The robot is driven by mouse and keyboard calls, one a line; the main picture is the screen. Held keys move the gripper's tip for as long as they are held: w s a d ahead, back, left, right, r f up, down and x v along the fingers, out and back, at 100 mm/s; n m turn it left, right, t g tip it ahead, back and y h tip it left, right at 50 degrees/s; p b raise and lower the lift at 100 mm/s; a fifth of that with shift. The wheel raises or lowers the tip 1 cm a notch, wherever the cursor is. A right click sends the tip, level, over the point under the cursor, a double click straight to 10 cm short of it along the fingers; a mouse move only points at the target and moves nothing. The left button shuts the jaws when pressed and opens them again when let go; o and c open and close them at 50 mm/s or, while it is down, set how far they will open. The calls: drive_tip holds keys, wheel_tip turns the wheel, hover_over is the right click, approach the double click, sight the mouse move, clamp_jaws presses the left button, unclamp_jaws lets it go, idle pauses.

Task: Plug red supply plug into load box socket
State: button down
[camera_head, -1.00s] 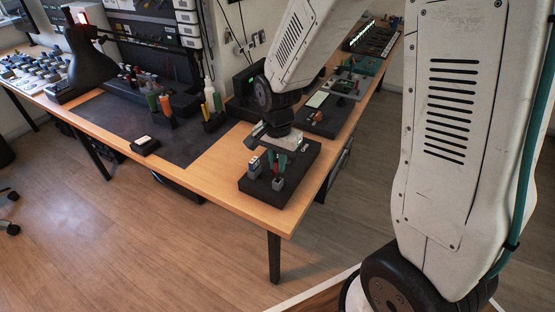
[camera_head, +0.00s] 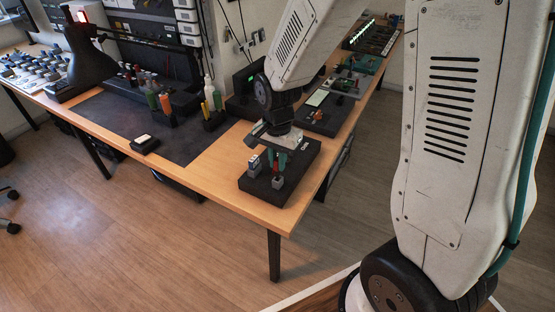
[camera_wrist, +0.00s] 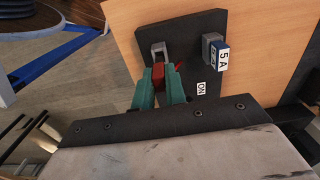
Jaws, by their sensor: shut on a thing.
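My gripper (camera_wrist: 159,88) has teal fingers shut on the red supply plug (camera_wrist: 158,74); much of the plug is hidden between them. In the head view my gripper (camera_head: 276,159) points down over the black load box (camera_head: 263,191), with the red plug (camera_head: 276,169) low between its fingers. A small grey socket (camera_wrist: 159,49) stands on the box just beyond the plug in the wrist view. In the head view the socket (camera_head: 278,183) is directly below the plug. I cannot tell whether plug and socket touch.
A grey and blue block labelled 5 A (camera_wrist: 215,51) stands on the box beside the socket. An ON label (camera_wrist: 200,86) is near it. The box sits near the wooden table's corner (camera_head: 217,161). Another black unit (camera_head: 318,118) stands behind.

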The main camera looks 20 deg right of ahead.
sight(277, 169)
drive_tip(key=shift+f, duration=1.75)
drive_tip(key=c, duration=1.4)
unclamp_jaws()
drive_tip(key=shift+o, duration=0.2)
drive_tip(key=shift+r, duration=0.1)
wheel_tip(277, 169, up, 8)
drive_tip(key=shift+f, duration=0.2)
